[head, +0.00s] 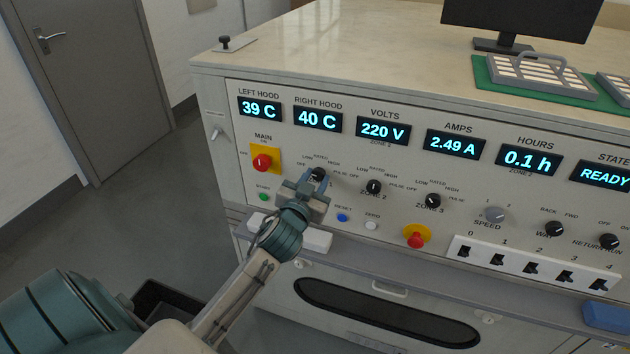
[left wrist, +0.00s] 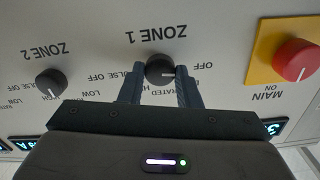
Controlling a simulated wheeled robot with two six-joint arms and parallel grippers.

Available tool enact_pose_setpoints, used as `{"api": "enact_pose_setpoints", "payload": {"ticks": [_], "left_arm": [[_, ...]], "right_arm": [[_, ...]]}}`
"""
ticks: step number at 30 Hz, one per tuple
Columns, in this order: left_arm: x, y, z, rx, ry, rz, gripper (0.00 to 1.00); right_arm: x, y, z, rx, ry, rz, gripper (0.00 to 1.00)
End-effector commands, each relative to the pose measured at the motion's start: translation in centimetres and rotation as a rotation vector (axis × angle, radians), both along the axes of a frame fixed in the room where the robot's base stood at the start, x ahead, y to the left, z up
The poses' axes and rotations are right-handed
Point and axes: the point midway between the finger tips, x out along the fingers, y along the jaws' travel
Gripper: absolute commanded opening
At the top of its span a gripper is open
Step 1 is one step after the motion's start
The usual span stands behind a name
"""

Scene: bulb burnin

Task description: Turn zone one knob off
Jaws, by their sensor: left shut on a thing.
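The zone one knob (head: 318,174) is a black round dial on the sloping panel, partly hidden by my gripper in the head view. In the left wrist view the panel appears upside down, and the knob (left wrist: 160,68) shows a white mark pointing right, roughly toward the OFF label (left wrist: 196,66). My left gripper (head: 313,184) is at the panel, with one finger on each side of the knob. It is shut on the knob, and both fingers (left wrist: 159,80) show in the left wrist view. My right gripper is not in view.
The zone 2 knob (head: 373,187) and zone 3 knob (head: 433,201) sit to the right. The red main switch (head: 262,162) on its yellow plate is close on the left. A green start button (head: 263,197), blue reset button (head: 342,217) and red emergency button (head: 417,240) are lower.

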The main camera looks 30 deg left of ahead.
Motion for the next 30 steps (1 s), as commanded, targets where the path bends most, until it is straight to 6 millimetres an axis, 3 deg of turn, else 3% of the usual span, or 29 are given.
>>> {"api": "enact_pose_setpoints", "payload": {"ticks": [3,4,7,19,30], "left_arm": [[0.0,0.0,-0.2,-0.003,0.004,0.001,0.07],[0.0,0.0,-0.2,-0.003,0.004,0.001,0.32],[0.0,0.0,-0.2,-0.002,0.004,0.001,0.52],[-0.8,-0.2,-0.2,-0.001,0.002,-0.001,0.52],[-7.7,-1.9,-0.4,-0.001,0.004,0.0,0.52]], "right_arm": [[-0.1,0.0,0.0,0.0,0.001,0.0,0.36],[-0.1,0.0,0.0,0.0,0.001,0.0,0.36],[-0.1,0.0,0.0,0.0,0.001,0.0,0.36],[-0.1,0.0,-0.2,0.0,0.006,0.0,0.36],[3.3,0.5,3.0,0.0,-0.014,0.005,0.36]]}}
